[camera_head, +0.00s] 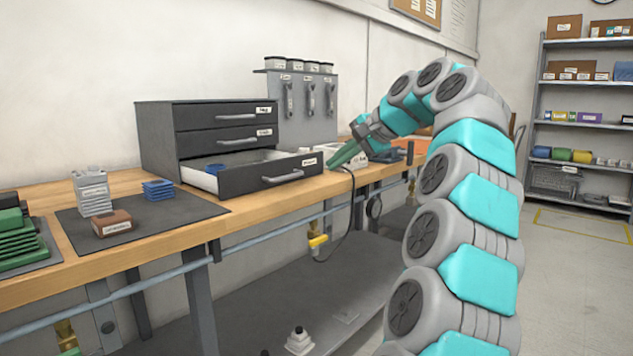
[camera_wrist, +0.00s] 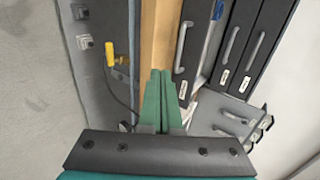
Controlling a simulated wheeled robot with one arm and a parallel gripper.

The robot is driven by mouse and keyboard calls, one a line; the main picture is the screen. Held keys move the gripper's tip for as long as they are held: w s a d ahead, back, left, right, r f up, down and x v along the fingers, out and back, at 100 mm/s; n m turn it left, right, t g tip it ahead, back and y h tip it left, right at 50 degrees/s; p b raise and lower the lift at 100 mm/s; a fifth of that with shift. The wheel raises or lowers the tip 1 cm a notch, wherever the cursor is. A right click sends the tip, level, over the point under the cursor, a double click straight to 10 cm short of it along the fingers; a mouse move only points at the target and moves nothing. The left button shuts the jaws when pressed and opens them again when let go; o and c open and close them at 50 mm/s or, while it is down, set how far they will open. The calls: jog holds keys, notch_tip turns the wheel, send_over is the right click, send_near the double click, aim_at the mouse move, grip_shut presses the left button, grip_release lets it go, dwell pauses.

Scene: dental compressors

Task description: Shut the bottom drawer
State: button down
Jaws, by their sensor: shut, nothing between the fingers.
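The bottom drawer (camera_head: 270,178) of the dark grey drawer cabinet (camera_head: 158,135) stands pulled out over the workbench, with a blue item visible inside. Its front has a silver handle and a white label. The middle drawer (camera_head: 228,139) and top drawer (camera_head: 222,115) are closed. My gripper (camera_head: 345,157) is shut and empty, its green fingers just right of the bottom drawer's front corner. In the wrist view the fingers (camera_wrist: 157,95) lie over the bench edge beside the bottom drawer's front (camera_wrist: 188,50). I cannot tell whether they touch it.
A grey mat (camera_head: 150,222) with grey blocks (camera_head: 92,192), a brown box (camera_head: 111,223) and blue pieces (camera_head: 158,190) lies left of the drawer. A tool panel (camera_head: 303,110) stands behind. A yellow-handled part (camera_head: 317,242) hangs below the bench edge.

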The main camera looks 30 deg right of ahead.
jog(key=shift+w+a+r+x, duration=0.1)
jog(key=shift+w+r+x, duration=0.25)
jog(key=shift+x, duration=1.75)
jog(key=shift+w+a+r+x, duration=0.1)
jog(key=shift+w+r+x, duration=0.3)
jog(key=shift+x, duration=1.75)
jog(key=shift+w+a+r+x, duration=0.15)
jog(key=shift+r+x, duration=0.35)
jog(key=shift+x, duration=1.6)
jog(key=shift+w, duration=0.1)
